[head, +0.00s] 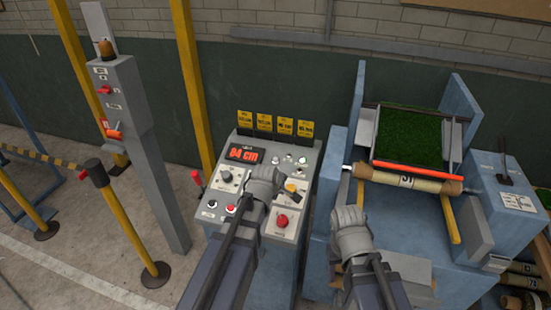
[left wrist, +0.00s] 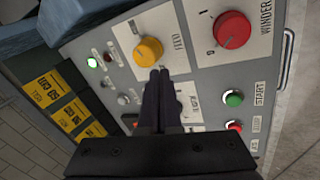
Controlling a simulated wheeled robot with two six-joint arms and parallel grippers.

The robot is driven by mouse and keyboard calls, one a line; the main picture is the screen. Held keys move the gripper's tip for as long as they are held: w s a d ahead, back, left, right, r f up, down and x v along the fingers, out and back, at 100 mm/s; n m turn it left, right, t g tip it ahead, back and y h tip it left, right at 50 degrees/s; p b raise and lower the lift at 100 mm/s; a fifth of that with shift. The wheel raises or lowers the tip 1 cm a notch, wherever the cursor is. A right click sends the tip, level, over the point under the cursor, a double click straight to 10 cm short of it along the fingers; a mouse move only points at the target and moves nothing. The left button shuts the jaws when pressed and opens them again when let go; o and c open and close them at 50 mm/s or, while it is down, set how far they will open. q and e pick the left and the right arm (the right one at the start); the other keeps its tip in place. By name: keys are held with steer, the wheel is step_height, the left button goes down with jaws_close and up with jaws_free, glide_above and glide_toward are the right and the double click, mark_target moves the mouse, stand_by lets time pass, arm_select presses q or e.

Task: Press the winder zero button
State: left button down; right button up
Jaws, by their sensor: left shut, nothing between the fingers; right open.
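The control panel (head: 246,192) stands left of centre in the head view, with a red-lit display (head: 244,154) reading in cm. In the left wrist view, my left gripper (left wrist: 160,75) is shut and empty, its fingertips over the panel beside the yellow FEED knob (left wrist: 148,52). Contact cannot be told. The red WINDER knob (left wrist: 232,30) is at the upper right there. Small pale buttons (left wrist: 123,99) and a lit green lamp (left wrist: 92,62) lie to the left. No zero label is readable, and my gripper covers part of the panel. My right gripper (head: 350,217) is open, right of the panel.
A green START button (left wrist: 234,98) and a red button (left wrist: 233,126) are near the fingers. Yellow cards (head: 264,122) stand along the panel's back. A blue machine with a turf tray (head: 408,137) and roll (head: 405,179) is at right; a grey post (head: 150,165) at left.

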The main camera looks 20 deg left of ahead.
mark_target(275, 159)
arm_select(q)
steer(key=w+a+r+n+t+p, duration=0.1)
steer(key=w+a+r+n+t, duration=0.2)
steer(key=w+r+n, duration=0.2)
steer(key=w+a+r+n+t+y, duration=0.1)
steer(key=w+a+r+n+t, duration=0.1)
steer(key=w+r+n, duration=0.3)
steer(key=a+n, duration=0.1)
steer(key=n, duration=0.2)
steer(key=shift+w+a+r+t+p, duration=0.3)
steer(key=shift+w+a+t+p, duration=0.05)
steer(key=shift+w+t, duration=0.05)
steer(key=w+f+b, duration=0.1)
steer(key=f+b, duration=0.1)
steer(key=w+f+b, duration=0.1)
steer(key=f+b, duration=0.2)
steer(key=w+f+b, duration=0.1)
steer(key=f+b, duration=0.2)
steer(key=shift+d+f, duration=0.1)
steer(key=shift+f, duration=0.05)
steer(key=shift+f, duration=0.1)
stand_by(1.4)
steer(key=shift+w+f+b, duration=0.15)
steer(key=shift+f+b, duration=0.15)
steer(key=shift+b, duration=0.2)
